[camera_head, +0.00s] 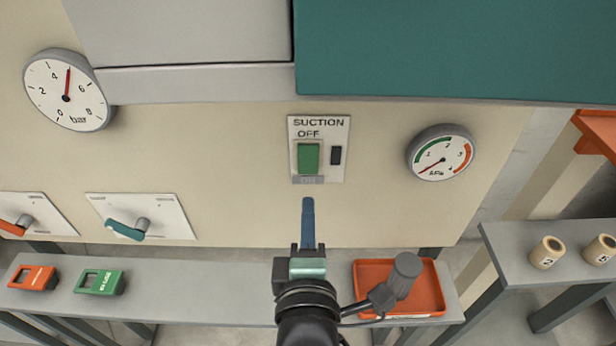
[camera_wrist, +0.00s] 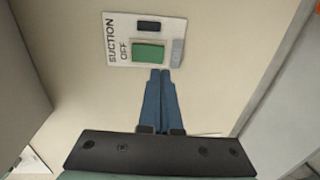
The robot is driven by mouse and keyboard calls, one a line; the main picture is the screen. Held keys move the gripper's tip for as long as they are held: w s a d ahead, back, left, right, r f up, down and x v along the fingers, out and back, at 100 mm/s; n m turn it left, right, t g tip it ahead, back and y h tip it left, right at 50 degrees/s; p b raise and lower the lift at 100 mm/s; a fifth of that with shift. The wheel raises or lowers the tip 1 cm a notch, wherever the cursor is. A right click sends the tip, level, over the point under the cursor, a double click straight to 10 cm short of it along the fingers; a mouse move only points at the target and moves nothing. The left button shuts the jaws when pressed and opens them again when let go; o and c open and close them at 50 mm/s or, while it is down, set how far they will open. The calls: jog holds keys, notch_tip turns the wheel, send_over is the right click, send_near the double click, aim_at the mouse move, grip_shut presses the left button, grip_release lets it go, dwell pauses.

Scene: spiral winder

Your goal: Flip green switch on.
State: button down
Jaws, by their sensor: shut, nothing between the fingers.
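The green switch (camera_head: 308,158) is a rectangular rocker on a white plate marked SUCTION and OFF, on the beige panel. A small dark rectangle (camera_head: 336,156), perhaps a lamp, sits to its right. My gripper (camera_head: 308,200) is shut and empty, with its blue fingers pointing up at the panel, just below the plate in the head view. In the wrist view the green switch (camera_wrist: 148,51) lies just beyond the tips of my gripper (camera_wrist: 160,72). Whether the tips touch the panel I cannot tell.
A bar gauge (camera_head: 67,90) is at the left, a kPa gauge (camera_head: 440,153) at the right. A teal-handled lever (camera_head: 128,229) is at lower left. The grey shelf (camera_head: 200,290) below holds an orange tray (camera_head: 435,300). The panel around the switch is clear.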

aim_at(308, 172)
jog(key=w, duration=0.2)
jog(key=w+p, duration=0.1)
jog(key=w, duration=0.1)
jog(key=w+p, duration=0.1)
jog(key=w, duration=0.1)
jog(key=shift+w+f, duration=0.3)
jog(key=shift+w, duration=0.1)
jog(key=shift+w+f, duration=0.1)
jog(key=shift+w, duration=0.15)
jog(key=shift+f, duration=0.1)
jog(key=shift+w+f+b, duration=0.15)
jog(key=shift+f+b, duration=0.1)
jog(key=shift+b, duration=0.6)
jog(key=shift+r, duration=0.25)
jog(key=shift+p, duration=0.3)
